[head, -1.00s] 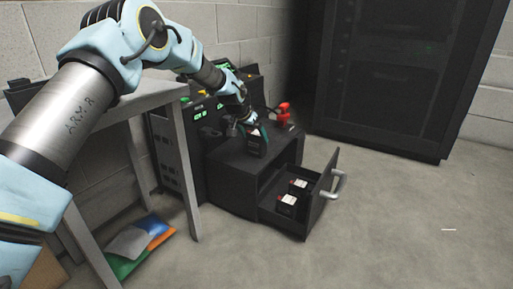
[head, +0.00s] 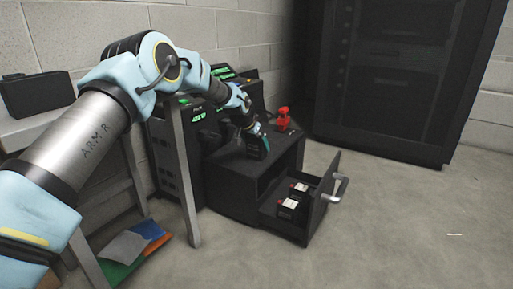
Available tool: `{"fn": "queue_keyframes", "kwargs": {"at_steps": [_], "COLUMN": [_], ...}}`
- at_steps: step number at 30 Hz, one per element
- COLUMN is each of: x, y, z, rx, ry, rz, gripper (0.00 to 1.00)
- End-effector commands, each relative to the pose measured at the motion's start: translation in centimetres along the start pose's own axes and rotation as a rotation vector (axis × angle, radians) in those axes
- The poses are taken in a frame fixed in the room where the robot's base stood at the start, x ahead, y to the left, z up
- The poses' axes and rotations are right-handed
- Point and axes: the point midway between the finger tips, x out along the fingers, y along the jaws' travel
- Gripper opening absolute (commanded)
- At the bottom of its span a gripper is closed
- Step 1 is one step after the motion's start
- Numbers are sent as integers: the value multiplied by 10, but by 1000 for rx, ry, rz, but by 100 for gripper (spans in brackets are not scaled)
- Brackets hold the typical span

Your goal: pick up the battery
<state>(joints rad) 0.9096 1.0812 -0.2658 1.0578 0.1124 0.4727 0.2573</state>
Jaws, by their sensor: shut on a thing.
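My gripper (head: 260,142) is shut on a small dark battery (head: 258,150) over the top of the low black cabinet. The battery is partly hidden by the fingers. I cannot tell whether its underside touches the cabinet top. Two more black batteries with white and red labels lie in the cabinet's open drawer, one nearer the front (head: 288,205) and one behind it (head: 300,188).
The open drawer (head: 322,209) with its grey handle juts out to the right. A red device (head: 283,119) stands on the cabinet (head: 228,188). A grey table (head: 183,178) is at left, a dark rack (head: 385,80) behind.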

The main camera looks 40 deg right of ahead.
Motion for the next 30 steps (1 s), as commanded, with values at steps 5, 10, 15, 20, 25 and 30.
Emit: {"fn": "queue_keyframes", "kwargs": {"at_steps": [5, 10, 15, 20, 25, 30], "x": [0, 0, 0, 0, -2, -4], "y": [0, 0, 0, 0, 0, 0], "z": [0, 0, 0, 0, -2, -4], "rx": [0, 0, 0, 0, 0, 0], "ry": [0, 0, 0, 0, 4, 4], "rz": [0, 0, 1, 1, 0, -1], "gripper": [47, 28, 9, 0, 0, 0]}}
